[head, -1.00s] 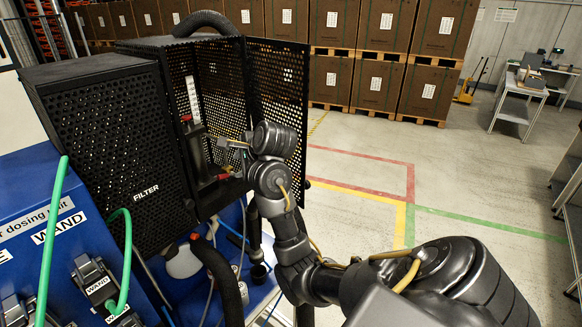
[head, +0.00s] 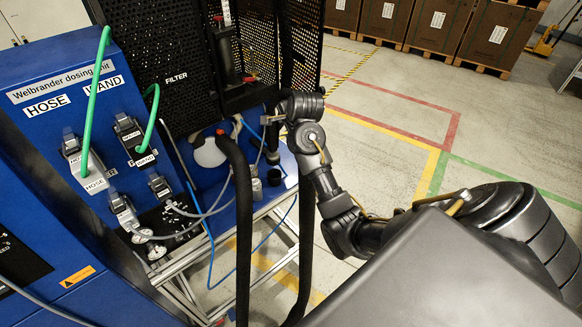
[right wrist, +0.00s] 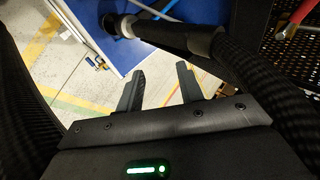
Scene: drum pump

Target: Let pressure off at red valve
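A red handle (head: 250,79) shows low inside the black mesh cage marked FILTER, at the foot of a dark cylinder (head: 228,55). A red bar (right wrist: 298,12) also shows at the top right of the right wrist view; I cannot tell for sure that it is the same handle. My right gripper (head: 268,119) is below and slightly right of the handle, apart from it, over the blue deck. In the right wrist view its two fingers (right wrist: 160,88) are spread with nothing between them. My left gripper is not in view.
A black hose (head: 243,220) and another dark hose run down beside my right gripper. A white container (head: 210,152) stands on the blue deck (head: 205,178). The blue dosing unit (head: 60,110) with green hoses stands left. Open floor lies right, with boxes (head: 432,25) behind.

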